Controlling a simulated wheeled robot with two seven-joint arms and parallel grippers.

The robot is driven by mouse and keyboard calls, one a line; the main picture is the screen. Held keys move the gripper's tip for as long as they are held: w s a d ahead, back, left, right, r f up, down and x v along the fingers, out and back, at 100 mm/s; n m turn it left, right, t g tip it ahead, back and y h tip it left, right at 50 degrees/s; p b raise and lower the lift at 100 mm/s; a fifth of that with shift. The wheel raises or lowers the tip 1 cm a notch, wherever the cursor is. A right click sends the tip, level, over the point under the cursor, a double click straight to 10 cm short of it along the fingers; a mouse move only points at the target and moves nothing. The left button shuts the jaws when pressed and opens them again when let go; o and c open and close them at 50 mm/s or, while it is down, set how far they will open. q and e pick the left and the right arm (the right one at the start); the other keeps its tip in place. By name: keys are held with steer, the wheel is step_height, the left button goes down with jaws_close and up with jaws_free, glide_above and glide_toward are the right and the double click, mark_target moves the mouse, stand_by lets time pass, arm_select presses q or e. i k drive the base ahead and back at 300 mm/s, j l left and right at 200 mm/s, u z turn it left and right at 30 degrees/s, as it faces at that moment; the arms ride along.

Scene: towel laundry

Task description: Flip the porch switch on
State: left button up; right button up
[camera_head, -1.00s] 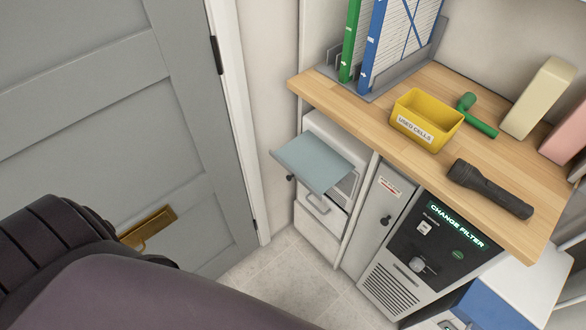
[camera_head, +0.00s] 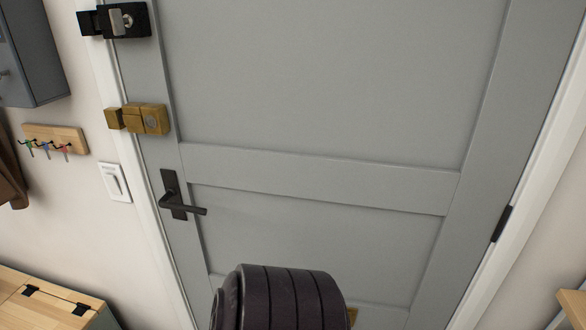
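A white rocker switch (camera_head: 115,182) is on the wall just left of the door frame, below and right of a key rack. Neither gripper is in view. A dark ribbed part of my own arm shows at the bottom middle, in front of the door.
The grey door (camera_head: 330,80) is closed, with a black lever handle (camera_head: 178,200), a brass lock (camera_head: 145,118) and a black lock (camera_head: 122,20). A key rack (camera_head: 55,140), grey cabinet (camera_head: 35,55) and wooden chest (camera_head: 45,302) are at left.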

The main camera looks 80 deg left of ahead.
mark_target(111, 181)
steer(key=u, duration=3.75)
